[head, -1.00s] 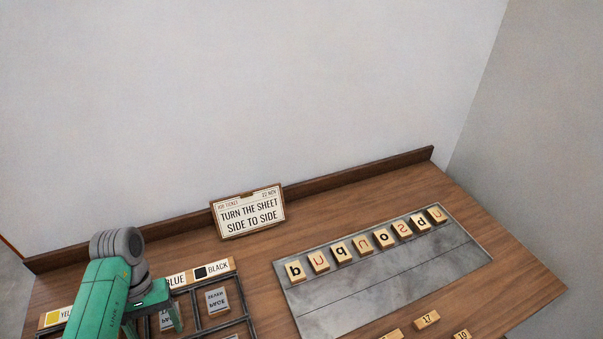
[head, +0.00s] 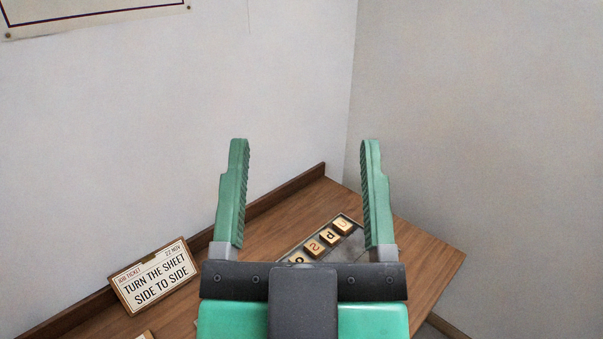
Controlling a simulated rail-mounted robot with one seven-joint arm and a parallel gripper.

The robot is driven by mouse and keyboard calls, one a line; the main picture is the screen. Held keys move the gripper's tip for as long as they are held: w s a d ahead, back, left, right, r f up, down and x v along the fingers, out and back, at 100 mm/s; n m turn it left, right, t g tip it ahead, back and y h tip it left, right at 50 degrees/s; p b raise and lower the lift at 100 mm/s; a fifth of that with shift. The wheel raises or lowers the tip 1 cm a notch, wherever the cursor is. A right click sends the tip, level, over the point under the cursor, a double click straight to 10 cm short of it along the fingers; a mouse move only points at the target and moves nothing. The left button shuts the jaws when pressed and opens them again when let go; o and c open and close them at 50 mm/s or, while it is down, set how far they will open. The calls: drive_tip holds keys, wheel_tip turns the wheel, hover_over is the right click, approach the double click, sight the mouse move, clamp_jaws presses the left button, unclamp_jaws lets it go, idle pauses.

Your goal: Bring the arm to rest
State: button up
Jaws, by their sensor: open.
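My gripper (head: 304,150) is large in the middle of the head view, close to the camera. Its two green ridged fingers point up and stand wide apart. Nothing is between the fingertips, and only wall shows behind them. The gripper's dark palm and green body hide much of the wooden table (head: 425,250) behind it.
Several letter blocks (head: 327,238) stand on the grey metal plate (head: 352,245), partly hidden by my gripper. A job ticket sign (head: 155,275) reading "TURN THE SHEET SIDE TO SIDE" stands at lower left. A raised wooden ledge (head: 285,190) runs along the table's back.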

drive_tip(key=shift+s+r, duration=0.25)
drive_tip(key=shift+s, duration=0.2)
wheel_tip(320, 180, up, 28)
drive_tip(key=p, duration=2.8)
drive_tip(key=shift+r, duration=0.25)
drive_tip(key=shift+a, duration=0.1)
